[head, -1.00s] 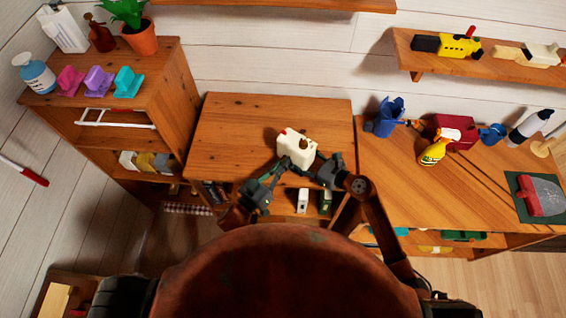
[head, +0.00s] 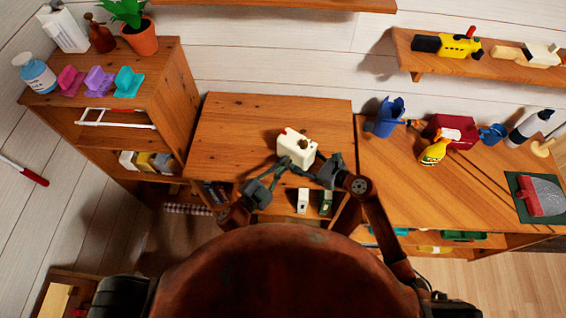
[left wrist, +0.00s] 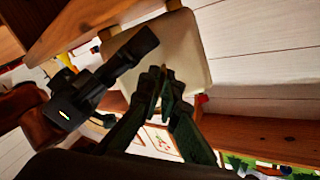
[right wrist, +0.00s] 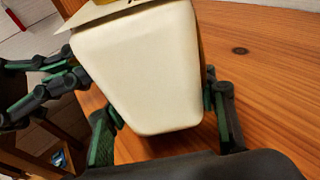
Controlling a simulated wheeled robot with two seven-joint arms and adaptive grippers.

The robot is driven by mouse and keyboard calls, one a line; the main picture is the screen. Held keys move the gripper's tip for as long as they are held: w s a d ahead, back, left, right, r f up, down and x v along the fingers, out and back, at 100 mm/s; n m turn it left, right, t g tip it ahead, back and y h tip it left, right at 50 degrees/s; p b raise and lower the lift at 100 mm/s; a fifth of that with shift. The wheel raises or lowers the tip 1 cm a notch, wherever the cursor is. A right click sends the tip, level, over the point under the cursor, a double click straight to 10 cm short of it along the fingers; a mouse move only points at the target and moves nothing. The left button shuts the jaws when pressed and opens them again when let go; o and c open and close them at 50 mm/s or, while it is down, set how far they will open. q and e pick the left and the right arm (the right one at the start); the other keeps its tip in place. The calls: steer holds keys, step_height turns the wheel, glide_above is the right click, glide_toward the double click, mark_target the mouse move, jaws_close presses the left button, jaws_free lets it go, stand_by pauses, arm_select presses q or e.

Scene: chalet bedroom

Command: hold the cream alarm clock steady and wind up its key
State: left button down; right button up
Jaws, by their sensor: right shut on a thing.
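The cream alarm clock (head: 297,148) is at the front of the middle wooden desk. Its pale body fills much of the right wrist view (right wrist: 150,70) and shows behind the fingers in the left wrist view (left wrist: 185,50). My right gripper (head: 322,168) is shut on the clock, one finger on each side of its body. My left gripper (head: 277,170) is at the clock's left side. In the left wrist view its fingertips (left wrist: 162,85) are close together in front of the clock. The key cannot be made out; the fingers may hide it.
The desk top (head: 230,130) behind the clock is bare. A shelf unit (head: 150,60) with a plant and small coloured things stands at the left. The right desk (head: 420,190) holds a blue pot, a yellow bottle and a red box. Small boxes (head: 303,200) sit below the desk top.

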arm_select(q)
steer(key=m, duration=0.6)
steer(key=shift+m, duration=0.3)
steer(key=m, duration=0.6)
arm_select(e)
steer(key=shift+d, duration=0.1)
stand_by(0.3)
arm_select(q)
steer(key=c, duration=2.2)
jaws_free()
steer(key=v, duration=1.2)
